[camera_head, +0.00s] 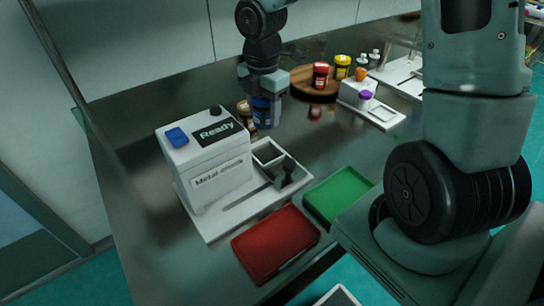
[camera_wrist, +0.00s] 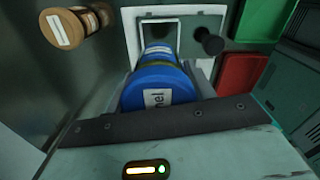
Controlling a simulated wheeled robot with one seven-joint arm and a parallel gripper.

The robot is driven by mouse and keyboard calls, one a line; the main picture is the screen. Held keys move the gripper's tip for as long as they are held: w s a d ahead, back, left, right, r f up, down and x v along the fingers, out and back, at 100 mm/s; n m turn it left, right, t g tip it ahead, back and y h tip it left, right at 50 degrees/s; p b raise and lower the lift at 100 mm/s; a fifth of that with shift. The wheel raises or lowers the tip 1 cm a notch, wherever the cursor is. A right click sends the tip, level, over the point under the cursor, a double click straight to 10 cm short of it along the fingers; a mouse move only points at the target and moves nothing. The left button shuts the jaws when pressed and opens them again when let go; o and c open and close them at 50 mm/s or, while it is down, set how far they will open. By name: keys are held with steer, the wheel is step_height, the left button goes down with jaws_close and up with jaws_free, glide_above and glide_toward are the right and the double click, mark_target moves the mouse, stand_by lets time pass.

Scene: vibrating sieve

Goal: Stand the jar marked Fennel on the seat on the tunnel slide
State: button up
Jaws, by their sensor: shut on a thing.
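My gripper (camera_head: 264,92) is shut on a blue jar (camera_head: 262,112) and holds it over the counter, behind the white machine's slide. The jar also shows in the wrist view (camera_wrist: 158,88), where the end of its label reads "nel"; the rest is hidden. The tunnel slide is the white base of the machine marked "Metal check" (camera_head: 218,172). A square white-framed seat (camera_head: 268,153) is on it, in front of the jar and apart from it in the head view. The seat frame shows beyond the jar in the wrist view (camera_wrist: 133,22).
A black knob (camera_head: 288,166) stands beside the seat. A brown-lidded jar (camera_head: 243,108) stands close to the held jar. A red tray (camera_head: 275,243) and a green tray (camera_head: 338,193) lie in front. A round wooden board (camera_head: 296,84) with jars is farther back.

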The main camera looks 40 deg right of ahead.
step_height(320, 180, down, 10)
steer(key=shift+r+b, duration=0.15)
steer(key=shift+b, duration=0.9)
steer(key=shift+s, duration=0.1)
steer(key=o, duration=1)
step_height(320, 180, up, 12)
steer(key=p, duration=0.3)
